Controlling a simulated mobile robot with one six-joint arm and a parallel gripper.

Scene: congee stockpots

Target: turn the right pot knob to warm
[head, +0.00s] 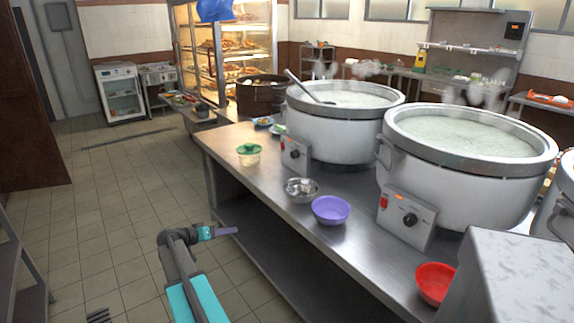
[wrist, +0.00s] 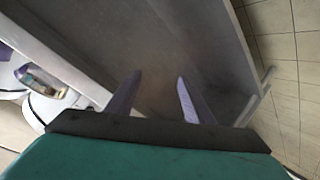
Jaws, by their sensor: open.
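Two large white stockpots of steaming congee stand on the steel counter (head: 270,185) in the head view. The nearer, right-hand one (head: 455,185) has a control box (head: 390,228) with a black knob (head: 410,219) and a red switch (head: 383,203). The left pot (head: 335,125) has a similar box with a black knob (head: 294,154). The knob markings are too small to read. My gripper (head: 230,231) is beside the counter's front edge, well left of the right pot's knob and apart from it. In the wrist view my gripper (wrist: 160,78) is open and empty, with both fingers spread.
A purple bowl (head: 331,209), a metal bowl (head: 301,189), a green-lidded tub (head: 249,154) and a red bowl (head: 435,283) stand along the counter. A third pot (head: 556,210) is cut off at the right edge.

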